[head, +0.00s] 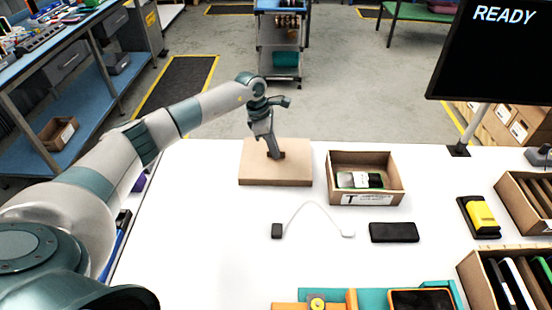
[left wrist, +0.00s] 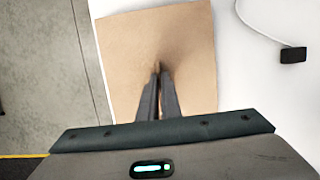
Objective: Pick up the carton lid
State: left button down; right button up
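The carton lid (head: 256,172) is a flat, square brown cardboard piece on the white table, left of the open carton. It fills the upper middle of the left wrist view (left wrist: 125,50). My left gripper (head: 276,153) points down at the middle of the lid. In the left wrist view its fingers (left wrist: 160,72) are close together with a thin brown strip between the tips, seemingly a raised part of the lid. The fingertips partly hide that spot. The lid appears to rest on the table. My right gripper is not in view.
Right of the lid stands an open carton (head: 366,198) with a packaged item inside. In front lie a white cable (head: 312,206) and a black slab (head: 394,232). A yellow-and-black device (head: 481,215), more boxes and a monitor (head: 495,60) are at the right. The table's left front is clear.

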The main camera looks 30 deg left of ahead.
pick_arm(q)
jog(key=shift+r, duration=0.15)
jog(key=shift+w+r+b, duration=0.1)
jog(key=shift+r+b, duration=0.35)
jog(key=shift+r, duration=0.15)
notch_tip(320, 180, up, 9)
jog(key=b, duration=0.3)
jog(key=shift+f, duration=0.2)
